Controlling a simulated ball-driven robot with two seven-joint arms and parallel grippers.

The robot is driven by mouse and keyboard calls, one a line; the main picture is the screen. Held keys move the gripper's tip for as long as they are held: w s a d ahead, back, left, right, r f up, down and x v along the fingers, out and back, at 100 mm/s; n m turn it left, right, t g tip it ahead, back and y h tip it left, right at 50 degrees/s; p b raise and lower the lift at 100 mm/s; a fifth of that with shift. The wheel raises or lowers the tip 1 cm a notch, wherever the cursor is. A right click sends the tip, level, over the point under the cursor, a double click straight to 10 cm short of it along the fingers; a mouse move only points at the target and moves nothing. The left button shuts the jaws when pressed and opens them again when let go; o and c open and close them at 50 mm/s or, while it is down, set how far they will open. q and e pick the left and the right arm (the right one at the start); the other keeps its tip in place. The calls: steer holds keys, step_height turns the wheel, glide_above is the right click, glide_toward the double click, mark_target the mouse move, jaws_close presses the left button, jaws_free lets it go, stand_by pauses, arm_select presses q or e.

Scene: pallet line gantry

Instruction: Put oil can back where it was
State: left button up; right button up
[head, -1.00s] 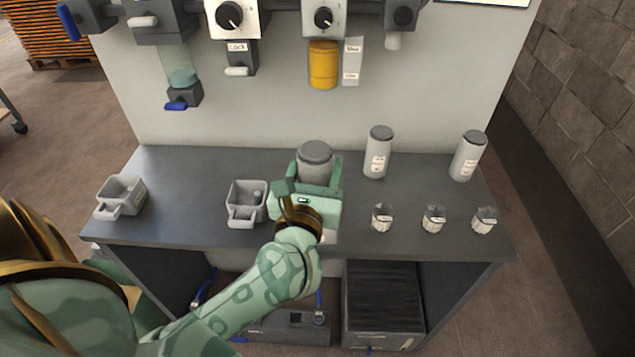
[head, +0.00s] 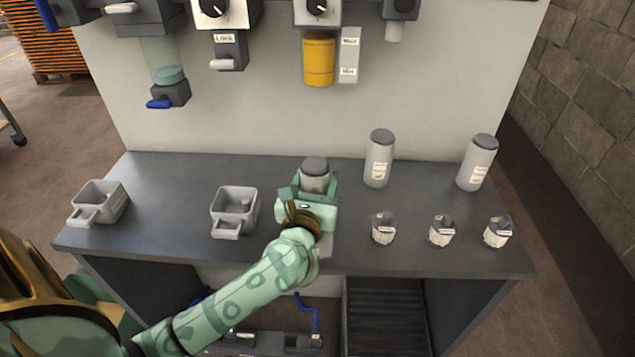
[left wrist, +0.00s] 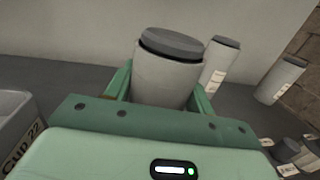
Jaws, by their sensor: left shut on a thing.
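My left gripper (head: 313,186) is shut around a light grey cylindrical can with a darker grey lid (head: 315,166), taken here as the oil can. In the left wrist view the held can (left wrist: 165,78) stands between the green fingers (left wrist: 160,95). Its lower part is hidden by the gripper, so I cannot tell whether it touches the bench. No label shows on it. My right gripper is not in view.
Two similar labelled cans (head: 379,160) (head: 478,163) stand to the right on the bench (head: 160,225). Several small labelled jars (head: 383,229) stand in front of them. Two grey handled cups (head: 234,207) (head: 100,200) are at left. Dispensers, one with a yellow cylinder (head: 318,60), hang above.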

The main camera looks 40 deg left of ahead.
arm_select(q)
steer(key=shift+r, duration=0.1)
steer(key=o, duration=1.2)
steer(key=shift+f, duration=0.2)
steer(key=shift+r, duration=0.15)
